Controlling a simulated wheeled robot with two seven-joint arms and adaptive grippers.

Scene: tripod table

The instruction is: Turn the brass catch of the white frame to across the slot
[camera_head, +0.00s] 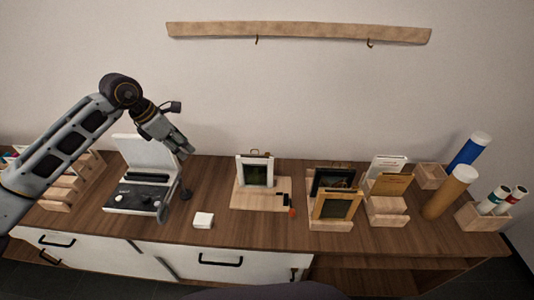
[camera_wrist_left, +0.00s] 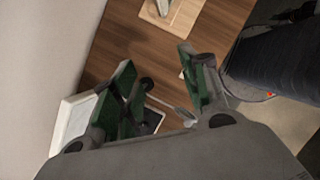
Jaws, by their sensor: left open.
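The white frame (camera_head: 242,173) stands upright on a light wooden base (camera_head: 250,202) near the middle of the tabletop, with a dark picture in it. A small brass-coloured piece shows at its top edge; it is too small to tell how the catch is turned. In the left wrist view, part of the wooden base (camera_wrist_left: 186,18) shows at the top. My left gripper (camera_head: 187,149) is open and empty, above the right side of a white device and well to the left of the frame. Its fingers also show in the left wrist view (camera_wrist_left: 158,92). My right gripper is out of view.
The white device with its raised lid (camera_head: 149,157) stands below my left gripper. Framed pictures (camera_head: 337,205), wooden holders (camera_head: 388,208) and tubes (camera_head: 450,191) stand to the right. A wooden rail (camera_head: 300,33) hangs on the wall.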

